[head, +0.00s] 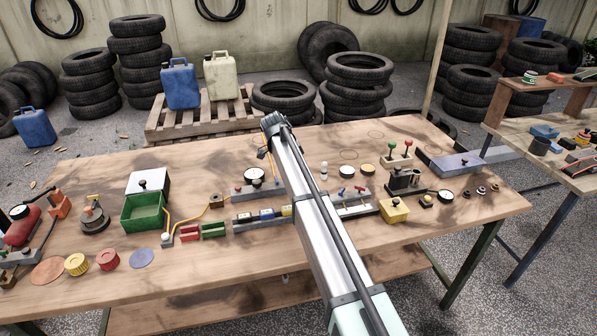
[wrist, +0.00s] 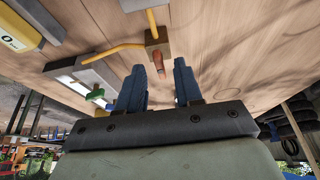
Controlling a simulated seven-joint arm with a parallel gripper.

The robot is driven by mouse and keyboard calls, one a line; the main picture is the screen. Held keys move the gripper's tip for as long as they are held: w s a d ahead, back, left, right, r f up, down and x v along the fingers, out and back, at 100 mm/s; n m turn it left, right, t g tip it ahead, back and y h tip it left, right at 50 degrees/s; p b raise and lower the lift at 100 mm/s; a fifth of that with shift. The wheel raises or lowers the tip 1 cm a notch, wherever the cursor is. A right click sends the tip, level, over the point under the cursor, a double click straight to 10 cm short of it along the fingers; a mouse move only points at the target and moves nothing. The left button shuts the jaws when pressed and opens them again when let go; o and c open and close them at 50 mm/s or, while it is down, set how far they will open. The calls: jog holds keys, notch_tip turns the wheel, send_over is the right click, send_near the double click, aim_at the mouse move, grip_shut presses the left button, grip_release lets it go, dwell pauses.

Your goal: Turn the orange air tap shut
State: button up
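In the wrist view the orange tap handle (wrist: 158,62) is a short orange-brown lever on a small brown block (wrist: 157,41). Yellow pipe (wrist: 122,47) meets the block from the left and from above. My gripper (wrist: 160,69) has two blue fingers spread apart, with nothing between them touching. The handle appears in the gap between the fingertips, slightly beyond them; I see no contact. In the head view my arm reaches over the table's far middle and the fingers are mostly hidden.
A grey block with a green lever (wrist: 95,94) lies left of the fingers in the wrist view. The wooden table (head: 290,262) also holds a green box (head: 143,213), a gauge (head: 254,174) and a yellow box (head: 394,211). Bare wood lies right of the tap in the wrist view.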

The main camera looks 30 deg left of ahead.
jog(key=v, duration=1.3)
jog(key=shift+r, duration=0.2)
jog(key=shift+d, duration=0.1)
